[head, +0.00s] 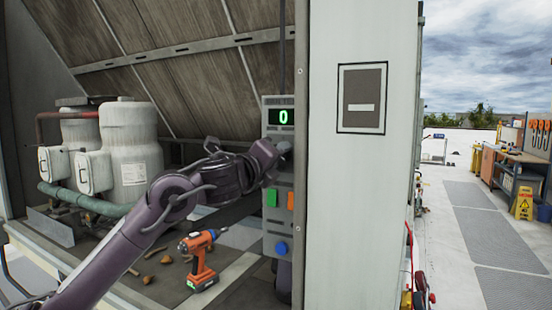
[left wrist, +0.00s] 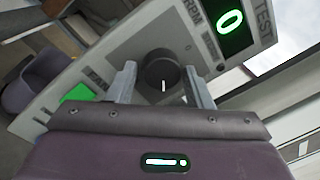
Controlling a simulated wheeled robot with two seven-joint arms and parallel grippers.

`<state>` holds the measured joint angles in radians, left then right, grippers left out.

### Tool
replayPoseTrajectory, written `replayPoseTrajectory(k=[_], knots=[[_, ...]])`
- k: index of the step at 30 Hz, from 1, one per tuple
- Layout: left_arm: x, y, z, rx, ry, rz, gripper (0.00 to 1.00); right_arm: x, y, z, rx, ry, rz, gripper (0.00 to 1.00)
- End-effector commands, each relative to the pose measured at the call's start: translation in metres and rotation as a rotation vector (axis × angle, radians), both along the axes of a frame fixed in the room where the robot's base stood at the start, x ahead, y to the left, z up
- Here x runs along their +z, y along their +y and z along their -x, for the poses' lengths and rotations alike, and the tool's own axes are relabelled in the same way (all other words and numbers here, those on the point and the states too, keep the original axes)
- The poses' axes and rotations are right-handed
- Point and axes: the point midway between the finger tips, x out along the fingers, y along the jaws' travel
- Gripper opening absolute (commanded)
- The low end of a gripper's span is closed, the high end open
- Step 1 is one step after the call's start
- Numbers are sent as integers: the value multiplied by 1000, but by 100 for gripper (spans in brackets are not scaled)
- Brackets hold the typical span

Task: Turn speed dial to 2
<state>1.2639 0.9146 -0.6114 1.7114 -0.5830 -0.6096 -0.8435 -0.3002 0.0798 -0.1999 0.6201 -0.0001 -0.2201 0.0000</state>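The speed dial (left wrist: 160,70) is a round dark knob with a white mark, on a grey control panel (left wrist: 110,52). A green digital display on the panel reads 0, in the left wrist view (left wrist: 231,20) and the head view (head: 282,117). My left gripper (left wrist: 163,86) is open, with one finger on either side of the dial. Gaps show between the fingers and the knob, so it does not look gripped. In the head view my left gripper (head: 281,150) is at the panel below the display and mostly hides the dial. My right gripper is not in view.
Below the dial the panel has a green button (head: 271,197), an orange one (head: 291,200) and a blue knob (head: 281,248). A white wall panel (head: 350,220) stands close on the right. An orange drill (head: 201,262) stands on the deck below my left arm.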

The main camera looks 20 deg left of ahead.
Motion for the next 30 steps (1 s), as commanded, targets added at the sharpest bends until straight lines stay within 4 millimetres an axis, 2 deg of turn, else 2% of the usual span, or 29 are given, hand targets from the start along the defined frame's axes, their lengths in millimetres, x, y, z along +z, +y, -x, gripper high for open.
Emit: replayPoseTrajectory(k=[5, 8, 15, 20, 30], knots=[[0, 0, 2, -1, -2, 1, 46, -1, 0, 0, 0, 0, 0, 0], [-1, 2, 11, 0, -4, 0, 46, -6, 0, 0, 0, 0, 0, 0], [-6, 7, 51, 2, -3, -3, 46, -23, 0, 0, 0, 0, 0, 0], [-6, 9, 71, 1, -2, -1, 46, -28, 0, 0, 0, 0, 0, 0], [-5, 9, 77, 0, 0, 1, 46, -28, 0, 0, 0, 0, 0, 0]])
